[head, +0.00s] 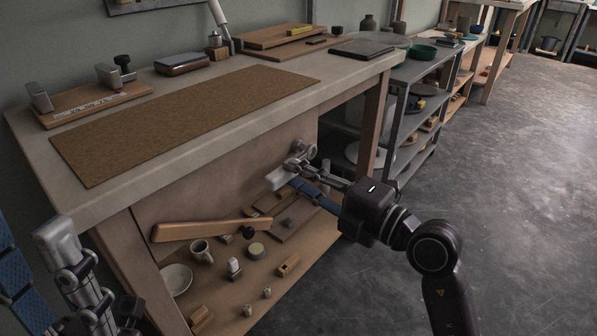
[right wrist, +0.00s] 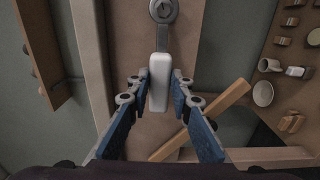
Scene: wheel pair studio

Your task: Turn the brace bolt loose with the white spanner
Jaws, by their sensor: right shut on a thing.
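My right gripper (head: 300,186) is shut on the white handle of the spanner (right wrist: 160,78), below the bench's front edge. The handle also shows in the head view (head: 279,179). In the right wrist view, the handle lies between the blue finger pads, and a grey shank runs up to a round head. That head lies at the brace bolt (right wrist: 163,9), at the top edge; it seems to be around it, but the fit is not clear. A wooden bar (head: 205,229) slants below. My left gripper (head: 35,240) is at the lower left, its fingers apart and empty.
The workbench (head: 220,115) carries a brown mat (head: 185,112) and clamps. Its lower shelf (head: 225,290) holds a mug (head: 200,251), a plate (head: 176,279) and small blocks. A grey shelf rack (head: 408,115) stands behind my right arm. The floor at right is clear.

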